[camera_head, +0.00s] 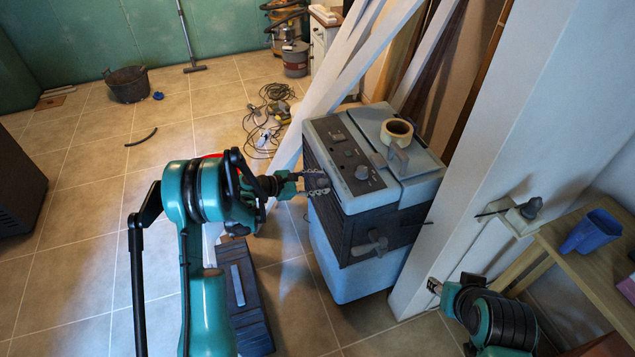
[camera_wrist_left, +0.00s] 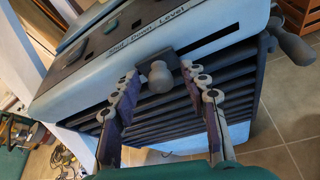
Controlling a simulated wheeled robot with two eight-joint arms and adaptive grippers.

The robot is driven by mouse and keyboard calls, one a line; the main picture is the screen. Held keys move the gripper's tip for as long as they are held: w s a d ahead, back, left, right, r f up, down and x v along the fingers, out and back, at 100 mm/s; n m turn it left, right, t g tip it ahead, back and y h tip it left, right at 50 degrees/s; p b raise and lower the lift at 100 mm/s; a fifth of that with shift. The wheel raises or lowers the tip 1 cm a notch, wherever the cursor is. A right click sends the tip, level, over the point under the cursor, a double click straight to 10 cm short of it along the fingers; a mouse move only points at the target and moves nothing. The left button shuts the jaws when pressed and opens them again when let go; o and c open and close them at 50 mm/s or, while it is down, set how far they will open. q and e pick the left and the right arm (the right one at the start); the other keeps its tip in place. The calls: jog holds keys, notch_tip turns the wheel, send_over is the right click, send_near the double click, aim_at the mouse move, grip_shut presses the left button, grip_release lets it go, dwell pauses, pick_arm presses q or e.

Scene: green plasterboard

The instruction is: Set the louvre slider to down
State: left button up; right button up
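The louvre slider (camera_wrist_left: 160,78) is a grey rounded knob on the slatted side of a light blue and dark grey machine (camera_head: 372,192). It sits below a label strip (camera_wrist_left: 146,42) on which I read "Shut", "Down" and "Level"; I cannot tell exactly which word it lines up with. My left gripper (camera_head: 318,183) is at this side of the machine; its arm and fingers cover the slider in the head view. In the left wrist view the left gripper (camera_wrist_left: 160,84) is open, one finger each side of the knob, with visible gaps. My right gripper (camera_head: 434,285) is low at the right, away from the machine; its fingers are too small to judge.
A roll of tape (camera_head: 396,131) lies on the machine's top. A lever handle (camera_head: 370,245) sticks out from its front. White beams stand behind and right. A dark box (camera_head: 240,295) lies on the floor by my left arm. A wooden bench (camera_head: 590,262) holds a blue container (camera_head: 591,232).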

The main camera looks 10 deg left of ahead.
pick_arm(q)
jog(key=shift+a, duration=0.1)
jog(key=v, duration=1.2)
jog(key=shift+r, duration=0.15)
jog(key=s+d+r+m+g+y, duration=0.3)
jog(key=s+d+r+m+y, duration=0.2)
jog(key=s+d+r+m, duration=0.4)
jog(key=s+m+t+y, duration=0.1)
jog(key=s+m+y, duration=0.4)
jog(key=s+m, duration=0.8)
jog(key=s, duration=0.4)
jog(key=shift+s, duration=0.2)
